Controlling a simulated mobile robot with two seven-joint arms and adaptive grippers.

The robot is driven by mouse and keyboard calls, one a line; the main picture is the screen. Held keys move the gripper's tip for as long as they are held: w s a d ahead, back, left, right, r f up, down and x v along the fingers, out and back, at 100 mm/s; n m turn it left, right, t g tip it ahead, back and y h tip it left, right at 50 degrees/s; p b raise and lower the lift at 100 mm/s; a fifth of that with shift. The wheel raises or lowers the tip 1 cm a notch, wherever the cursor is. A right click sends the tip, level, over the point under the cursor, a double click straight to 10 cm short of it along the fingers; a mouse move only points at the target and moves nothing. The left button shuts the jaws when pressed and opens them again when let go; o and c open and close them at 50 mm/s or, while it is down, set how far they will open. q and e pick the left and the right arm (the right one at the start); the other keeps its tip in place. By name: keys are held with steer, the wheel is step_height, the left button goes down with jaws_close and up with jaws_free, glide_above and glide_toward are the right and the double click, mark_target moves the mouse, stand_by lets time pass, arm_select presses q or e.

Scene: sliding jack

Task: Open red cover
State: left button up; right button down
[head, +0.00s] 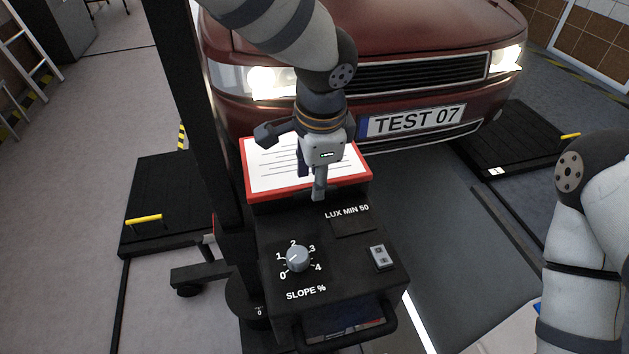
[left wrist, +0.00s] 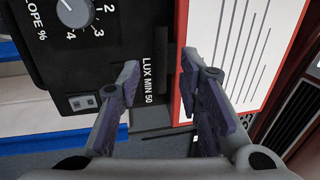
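The red cover (head: 262,194) is a flat red-rimmed panel with a white lined sheet on it, lying at the far end of the black tester box (head: 350,240). It looks closed. My left gripper (head: 312,184) points down over the cover's front edge. The left wrist view shows the left gripper (left wrist: 160,68) open, with nothing between its fingers. There one finger overlaps the red rim (left wrist: 183,30) and the other is over the black box by the LUX MIN 50 label. Contact cannot be told. My right arm shows at the right; its gripper is out of view.
The box has a grey slope dial (head: 297,258), a small switch (head: 379,257) and a front handle (head: 370,333). A black column (head: 190,90) stands at its left. A dark red car (head: 400,40) with lit headlights is close behind the cover. Open floor lies to the left.

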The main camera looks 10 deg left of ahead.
arm_select(q)
steer(key=shift+w+a+f, duration=0.1)
steer(key=shift+w+f, duration=0.05)
steer(key=shift+f, duration=0.6)
steer(key=shift+w+f, duration=0.15)
steer(key=shift+f, duration=0.6)
arm_select(e)
steer(key=shift+s+f, duration=0.15)
steer(key=shift+f, duration=0.05)
arm_select(q)
steer(key=shift+c, duration=0.6)
jaws_close()
steer(key=shift+r, duration=0.1)
